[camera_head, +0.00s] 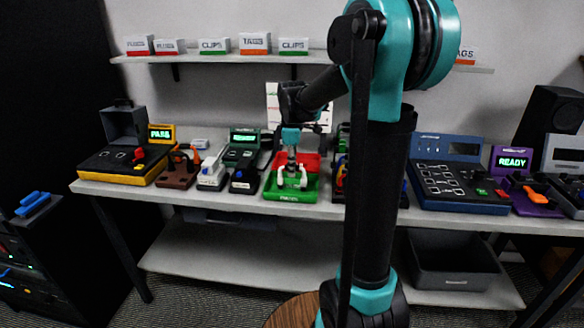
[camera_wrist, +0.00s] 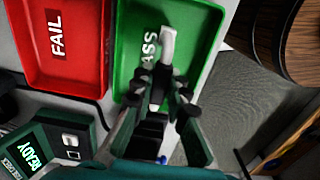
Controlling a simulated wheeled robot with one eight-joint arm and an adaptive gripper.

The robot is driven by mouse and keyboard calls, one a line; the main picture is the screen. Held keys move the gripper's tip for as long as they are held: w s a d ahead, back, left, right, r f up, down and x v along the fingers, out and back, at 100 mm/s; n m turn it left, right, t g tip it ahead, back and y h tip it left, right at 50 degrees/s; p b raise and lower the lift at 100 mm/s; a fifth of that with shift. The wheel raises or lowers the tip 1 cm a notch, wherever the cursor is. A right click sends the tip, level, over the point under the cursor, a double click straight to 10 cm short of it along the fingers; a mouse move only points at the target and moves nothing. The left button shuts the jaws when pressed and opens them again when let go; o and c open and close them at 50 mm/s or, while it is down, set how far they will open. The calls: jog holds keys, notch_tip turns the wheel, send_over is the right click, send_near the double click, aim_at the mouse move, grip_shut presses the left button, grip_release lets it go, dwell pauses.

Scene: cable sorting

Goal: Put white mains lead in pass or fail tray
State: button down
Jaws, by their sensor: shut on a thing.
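My gripper (camera_head: 291,160) points down over the green pass tray (camera_head: 290,197). It is shut on the white mains lead (camera_head: 303,178), which shows white pieces hanging around the fingertips. In the wrist view my gripper (camera_wrist: 160,88) has the white lead (camera_wrist: 168,45) at its fingertips, over the green pass tray (camera_wrist: 126,65) and across part of its lettering. I cannot tell whether the lead touches the tray floor. The red fail tray (camera_head: 312,160) lies directly behind the green one; in the wrist view the fail tray (camera_wrist: 85,75) is to the left and looks empty.
A yellow tester (camera_head: 110,166) with a PASS display (camera_head: 161,134) stands at the bench's left. A green device (camera_wrist: 70,145) showing READY is beside the trays. A blue tester (camera_head: 455,185) and purple READY unit (camera_head: 512,160) stand right. A shelf (camera_head: 210,59) of labelled boxes hangs above.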

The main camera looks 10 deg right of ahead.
jog(key=c, duration=0.9)
grip_release()
jog(key=shift+o, duration=0.2)
jog(key=shift+r, duration=0.15)
jog(key=shift+r, duration=3.85)
